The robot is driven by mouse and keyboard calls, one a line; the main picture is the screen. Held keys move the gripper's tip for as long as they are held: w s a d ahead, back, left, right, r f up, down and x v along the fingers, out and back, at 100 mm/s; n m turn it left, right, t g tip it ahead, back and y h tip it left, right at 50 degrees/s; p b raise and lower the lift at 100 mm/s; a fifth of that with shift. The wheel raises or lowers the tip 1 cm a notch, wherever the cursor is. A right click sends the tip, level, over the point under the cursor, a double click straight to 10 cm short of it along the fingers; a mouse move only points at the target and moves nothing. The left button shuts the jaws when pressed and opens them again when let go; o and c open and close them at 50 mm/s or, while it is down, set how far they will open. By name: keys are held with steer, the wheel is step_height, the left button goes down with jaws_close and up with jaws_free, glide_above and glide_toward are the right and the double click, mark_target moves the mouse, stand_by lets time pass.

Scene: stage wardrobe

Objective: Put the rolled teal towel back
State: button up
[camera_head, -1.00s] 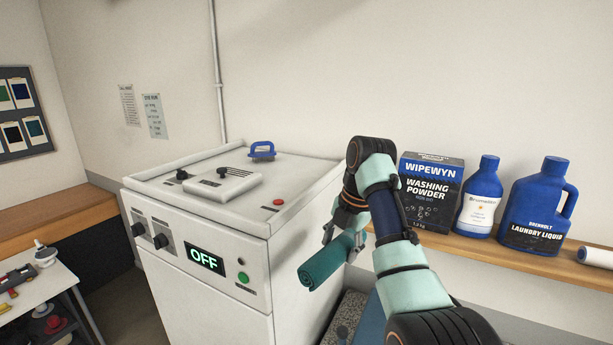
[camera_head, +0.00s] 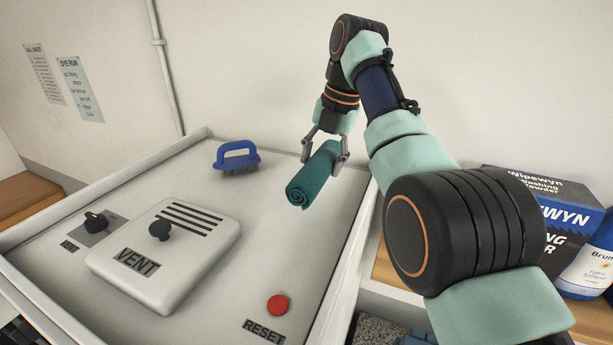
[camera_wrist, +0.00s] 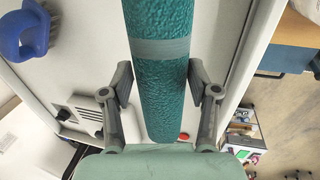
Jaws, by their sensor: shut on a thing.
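The rolled teal towel (camera_head: 312,178) is held between the fingers of my gripper (camera_head: 326,150) in the head view. It is over the back right part of the white machine top (camera_head: 195,190); I cannot tell whether it touches the surface. In the wrist view the towel (camera_wrist: 160,85) runs lengthwise between my two grey fingers (camera_wrist: 162,95), with a paler band around it. One end of the towel runs out of the top of the wrist view.
A blue-handled brush (camera_head: 236,157) stands on the machine top left of the towel. A vent cover (camera_head: 165,250) with a knob and a red reset button (camera_head: 277,305) are nearer. A washing powder box (camera_head: 545,190) is on the shelf at right. The machine top has raised edges.

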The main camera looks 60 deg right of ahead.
steer(key=shift+w+d, duration=0.1)
steer(key=shift+d, duration=0.05)
steer(key=f+b, duration=0.4)
steer(key=f, duration=0.1)
steer(key=shift+s+a+f+b, duration=0.15)
steer(key=shift+s+a+b, duration=0.05)
steer(key=shift+b, duration=0.1)
steer(key=o, duration=0.7)
steer(key=shift+f, duration=0.1)
steer(key=o, duration=0.5)
